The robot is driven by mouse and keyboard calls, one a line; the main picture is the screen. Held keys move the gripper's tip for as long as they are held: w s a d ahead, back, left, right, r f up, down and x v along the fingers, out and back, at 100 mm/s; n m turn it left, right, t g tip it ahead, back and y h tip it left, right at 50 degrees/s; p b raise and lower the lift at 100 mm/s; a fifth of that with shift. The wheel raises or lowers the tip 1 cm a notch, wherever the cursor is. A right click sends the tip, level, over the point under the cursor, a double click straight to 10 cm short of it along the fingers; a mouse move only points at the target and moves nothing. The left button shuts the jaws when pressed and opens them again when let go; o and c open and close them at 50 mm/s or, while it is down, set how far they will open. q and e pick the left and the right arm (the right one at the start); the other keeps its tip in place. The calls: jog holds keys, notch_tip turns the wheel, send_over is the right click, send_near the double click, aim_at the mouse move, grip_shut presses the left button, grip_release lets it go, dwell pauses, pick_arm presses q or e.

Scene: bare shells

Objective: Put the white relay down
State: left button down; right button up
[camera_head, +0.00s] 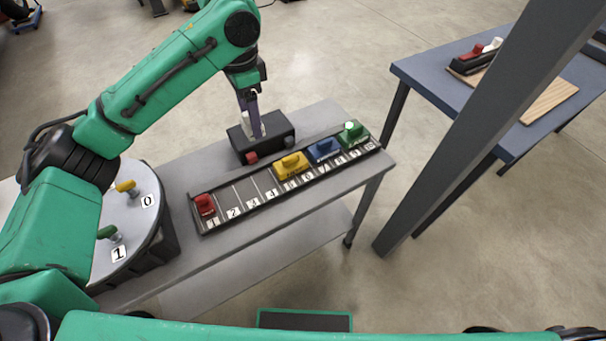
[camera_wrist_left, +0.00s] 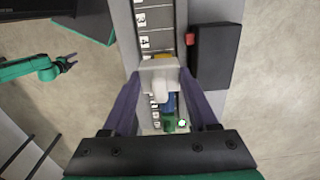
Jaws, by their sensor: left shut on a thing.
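My left gripper (camera_head: 250,115) is shut on the white relay (camera_head: 257,129), a pale block with a knob. In the left wrist view the white relay (camera_wrist_left: 160,78) sits between the purple fingers, above the numbered rail (camera_wrist_left: 147,22), and hides part of it. The rail (camera_head: 235,208) holds a red relay (camera_head: 205,205) at slot 1. A yellow relay (camera_head: 290,165), a blue relay (camera_head: 323,150) and a green relay (camera_head: 353,133) stand at its higher-numbered end. Slots 2 to 4 look empty.
A black box (camera_head: 278,128) with red parts stands just behind the rail. A round grey plate (camera_head: 128,215) with yellow and green knobs, labelled 0 and 1, is at the left. A dark post (camera_head: 455,150) and a second table (camera_head: 435,77) are at the right.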

pick_arm(q)
jog(key=f, duration=1.9)
jog(key=shift+w+a+f, duration=0.15)
jog(key=shift+w+f, duration=0.1)
jog(key=shift+f, duration=0.15)
pick_arm(e)
jog(key=shift+w+a+f, duration=0.1)
jog(key=shift+w+f, duration=0.05)
jog(key=shift+w, duration=0.35)
jog(key=shift+w+f, duration=0.15)
jog(key=shift+w, duration=0.35)
pick_arm(q)
jog(key=shift+c, duration=0.9)
grip_release()
jog(key=shift+f, duration=0.1)
pick_arm(e)
jog(key=shift+w, duration=0.1)
pick_arm(q)
notch_tip(320, 180, up, 12)
jog(key=b, duration=0.1)
jog(key=shift+b, duration=0.3)
pick_arm(e)
jog(key=shift+f, duration=0.55)
